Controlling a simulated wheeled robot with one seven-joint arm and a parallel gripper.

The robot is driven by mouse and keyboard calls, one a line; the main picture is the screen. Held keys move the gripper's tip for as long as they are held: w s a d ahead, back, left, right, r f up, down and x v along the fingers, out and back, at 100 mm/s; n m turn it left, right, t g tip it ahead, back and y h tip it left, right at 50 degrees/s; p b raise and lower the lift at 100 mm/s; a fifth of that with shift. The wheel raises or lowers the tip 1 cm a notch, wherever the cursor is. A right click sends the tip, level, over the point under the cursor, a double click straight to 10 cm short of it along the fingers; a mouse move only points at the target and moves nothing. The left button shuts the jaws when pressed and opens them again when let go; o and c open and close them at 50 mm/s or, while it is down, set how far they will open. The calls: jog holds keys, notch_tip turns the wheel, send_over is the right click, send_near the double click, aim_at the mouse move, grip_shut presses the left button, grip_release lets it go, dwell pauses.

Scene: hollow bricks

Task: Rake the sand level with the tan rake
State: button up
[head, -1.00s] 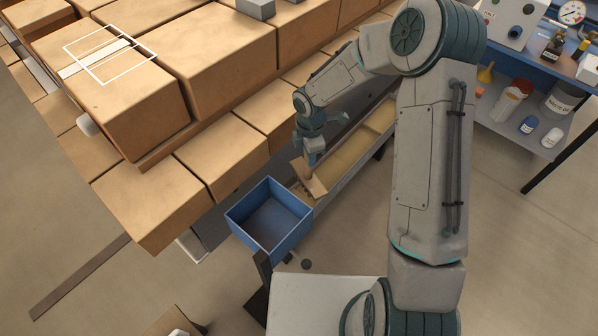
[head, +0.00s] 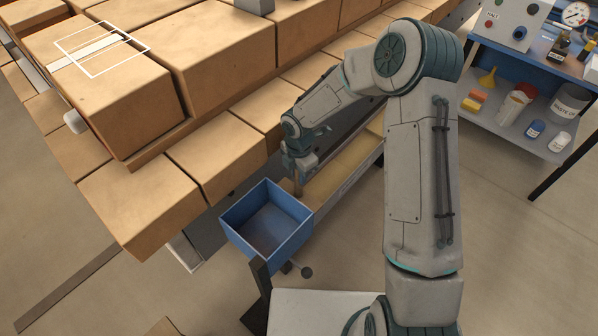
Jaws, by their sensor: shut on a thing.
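The long narrow tray (head: 352,182) runs diagonally beside the bricks, with pale yellowish sand (head: 335,180) in it. The sand surface is too small to judge for level. My gripper (head: 299,170) is over the near end of the tray, just behind the blue bin, and is shut on the tan rake (head: 298,187). Only a small narrow part of the rake shows below the fingers. The rest is hidden by the gripper or seen edge-on, and I cannot tell whether it touches the sand.
An open blue bin (head: 228,228) stands at the tray's near end. Large tan bricks (head: 135,200) fill the left and back. A blue shelf cart (head: 500,112) with bottles stands at the right. Open floor (head: 520,270) lies at the lower right.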

aim_at(298, 185)
jog(key=shift+f+b, duration=1.4)
jog(key=shift+f, duration=1.3)
jog(key=shift+s+a, duration=0.15)
jog(key=shift+s+a+b, duration=0.2)
jog(key=shift+s+a, duration=0.35)
jog(key=shift+s, duration=0.2)
jog(key=shift+s+a+b, duration=0.15)
jog(key=shift+s+a, duration=0.35)
jog(key=shift+s, duration=0.2)
jog(key=w+d+p, duration=0.4)
jog(key=w+d, duration=0.3)
jog(key=w, duration=0.2)
jog(key=shift+w+d, duration=0.2)
jog(key=shift+w, duration=0.1)
